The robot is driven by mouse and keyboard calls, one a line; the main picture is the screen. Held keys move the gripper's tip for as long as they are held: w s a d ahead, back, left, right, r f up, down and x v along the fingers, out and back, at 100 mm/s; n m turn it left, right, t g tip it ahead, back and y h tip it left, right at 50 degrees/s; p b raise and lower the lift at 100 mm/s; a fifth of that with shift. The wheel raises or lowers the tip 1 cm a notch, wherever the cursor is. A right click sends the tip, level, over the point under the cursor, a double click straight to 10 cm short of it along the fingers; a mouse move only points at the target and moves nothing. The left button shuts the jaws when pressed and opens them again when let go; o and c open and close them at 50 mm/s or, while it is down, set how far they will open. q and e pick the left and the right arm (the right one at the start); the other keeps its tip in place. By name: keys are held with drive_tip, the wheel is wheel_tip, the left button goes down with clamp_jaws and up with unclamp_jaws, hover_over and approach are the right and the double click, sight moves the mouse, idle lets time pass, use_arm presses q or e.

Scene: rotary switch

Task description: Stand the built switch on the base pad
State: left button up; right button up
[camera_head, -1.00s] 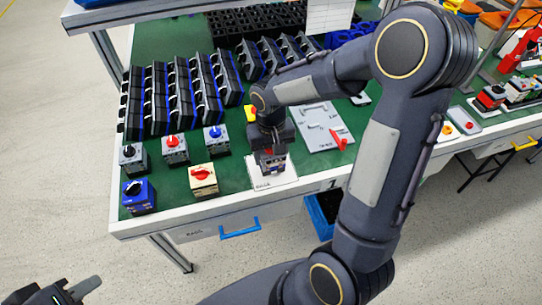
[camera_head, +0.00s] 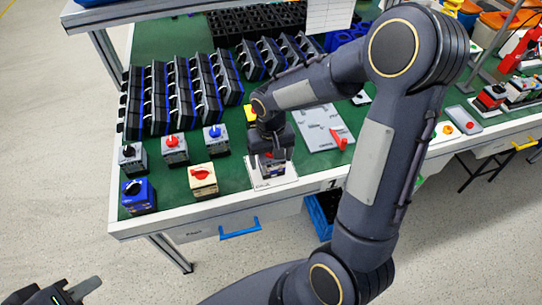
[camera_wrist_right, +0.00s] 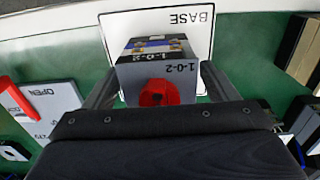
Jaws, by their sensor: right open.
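The built switch stands upright on the white base pad (camera_head: 287,182). In the right wrist view the switch (camera_wrist_right: 142,72) shows a grey top marked 1-0-2 and a red knob, and the pad (camera_wrist_right: 205,45) carries the word BASE. My right gripper (camera_head: 268,163) is over the switch, its open fingers on either side of it with gaps showing. In the head view the gripper hides much of the switch. My left gripper (camera_head: 82,289) is low at the bottom left, away from the table; its jaw opening is unclear.
Several other switches stand left of the pad, including a cream one with a red knob (camera_head: 203,180) and a blue one (camera_head: 138,196). A grey plate with a red handle (camera_head: 339,138) lies to the right. Racks of dark parts (camera_head: 172,98) fill the back left.

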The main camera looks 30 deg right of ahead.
wheel_tip(320, 180, up, 12)
drive_tip(key=shift+r+p, duration=0.1)
drive_tip(key=shift+p, duration=0.4)
drive_tip(key=s+a+r+t+y, duration=0.1)
drive_tip(key=s+a+t+y, duration=0.1)
drive_tip(key=s, duration=0.6)
drive_tip(key=s+a+r+n+t+y, duration=0.1)
drive_tip(key=s+a+t, duration=0.1)
drive_tip(key=s, duration=0.7)
drive_tip(key=shift+r+t+y, duration=0.2)
drive_tip(key=shift+t+y, duration=0.2)
drive_tip(key=shift+t, duration=0.4)
drive_tip(key=shift+r+p, duration=0.6)
drive_tip(key=shift+p, duration=0.05)
